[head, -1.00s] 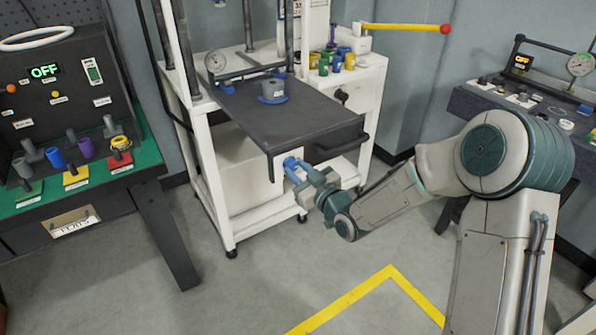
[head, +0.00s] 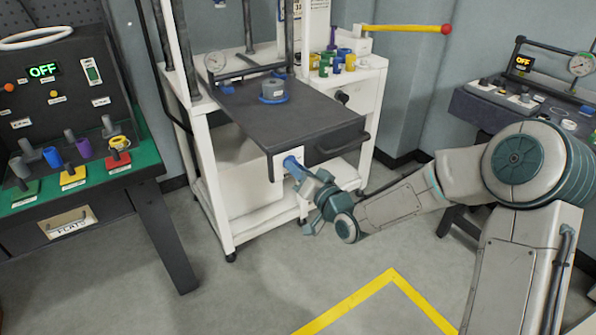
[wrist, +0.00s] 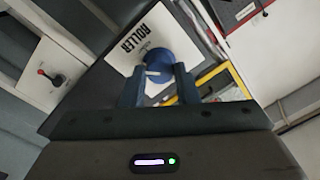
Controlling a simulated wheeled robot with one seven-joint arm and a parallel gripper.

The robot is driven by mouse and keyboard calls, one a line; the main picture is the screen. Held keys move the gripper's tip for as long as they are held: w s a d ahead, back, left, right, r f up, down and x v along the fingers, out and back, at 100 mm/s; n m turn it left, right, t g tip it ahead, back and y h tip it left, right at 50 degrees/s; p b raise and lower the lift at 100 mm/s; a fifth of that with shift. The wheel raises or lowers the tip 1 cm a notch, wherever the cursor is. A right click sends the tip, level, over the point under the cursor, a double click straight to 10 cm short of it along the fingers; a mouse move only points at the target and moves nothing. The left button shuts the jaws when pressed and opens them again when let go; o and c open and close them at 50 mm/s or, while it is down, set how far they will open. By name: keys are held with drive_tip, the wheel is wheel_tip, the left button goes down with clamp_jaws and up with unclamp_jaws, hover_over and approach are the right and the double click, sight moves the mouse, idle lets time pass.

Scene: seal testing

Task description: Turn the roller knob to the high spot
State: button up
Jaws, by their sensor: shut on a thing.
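The blue roller knob (head: 290,161) sits on a white panel under the front edge of the dark bench top. It also shows in the wrist view (wrist: 157,62), in front of a white plate (wrist: 127,52) lettered ROLLER. A short pale mark shows on the knob's face, pointing to picture left. My gripper (head: 298,170) is shut on the knob, with one finger on each side in the wrist view (wrist: 158,80). Small print on the plate near the knob is too small to read, so I cannot tell where the high spot is.
The dark bench top (head: 285,118) overhangs just above my gripper, with a black handle (head: 345,148) to its right. A console (head: 70,100) reading OFF stands at left. Another bench (head: 500,105) stands at right. The floor in front is clear.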

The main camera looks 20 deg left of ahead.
drive_tip(key=shift+m+p, duration=0.5)
drive_tip(key=shift+m, duration=3.9)
drive_tip(key=o, duration=1)
drive_tip(key=v, duration=1.3)
drive_tip(key=shift+s+d, duration=0.2)
drive_tip(key=shift+s, duration=0.15)
drive_tip(key=shift+f, duration=0.1)
